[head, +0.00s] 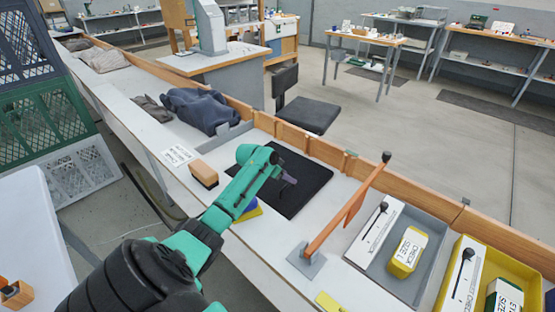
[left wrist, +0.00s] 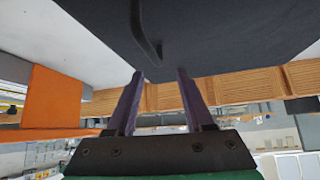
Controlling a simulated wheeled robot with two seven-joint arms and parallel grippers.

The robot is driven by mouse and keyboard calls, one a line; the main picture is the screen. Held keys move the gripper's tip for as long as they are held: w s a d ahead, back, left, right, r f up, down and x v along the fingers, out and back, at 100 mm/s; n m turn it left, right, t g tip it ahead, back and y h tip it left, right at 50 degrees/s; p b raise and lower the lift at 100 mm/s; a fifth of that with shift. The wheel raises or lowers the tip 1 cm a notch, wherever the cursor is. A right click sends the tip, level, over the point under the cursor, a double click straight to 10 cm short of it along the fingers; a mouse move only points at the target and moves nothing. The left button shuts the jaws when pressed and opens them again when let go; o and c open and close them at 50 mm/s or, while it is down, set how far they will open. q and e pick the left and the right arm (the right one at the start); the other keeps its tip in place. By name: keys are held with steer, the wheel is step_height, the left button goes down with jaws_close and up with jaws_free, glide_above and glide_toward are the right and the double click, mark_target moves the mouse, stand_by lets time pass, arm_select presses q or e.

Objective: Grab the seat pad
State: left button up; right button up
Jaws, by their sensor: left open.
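A dark flat seat pad (head: 306,188) lies on the white bench, against the wooden back rail. In the left wrist view the dark pad (left wrist: 210,35) fills the top, with a dark strap-like handle (left wrist: 147,35) on it. My left gripper (head: 288,178) is over the pad in the head view and hides part of it. In the wrist view its two purple fingers (left wrist: 160,74) stand apart, with nothing between them, and the handle shows just beyond the tips. I cannot tell whether the fingers touch the pad. My right gripper is not in view.
A wooden-backed brush or block (head: 204,174) lies left of my arm. A grey tray (head: 408,288) and a yellow tray (head: 447,275) lie further right. Folded dark cloth (head: 205,108) lies behind.

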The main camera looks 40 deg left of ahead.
arm_select(q)
steer(key=x, duration=0.4)
steer(key=shift+s+d+f+b, duration=0.1)
steer(key=shift+f+b, duration=0.1)
steer(key=shift+b, duration=0.1)
steer(key=shift+s+r, duration=0.1)
jaws_close()
stand_by(0.9)
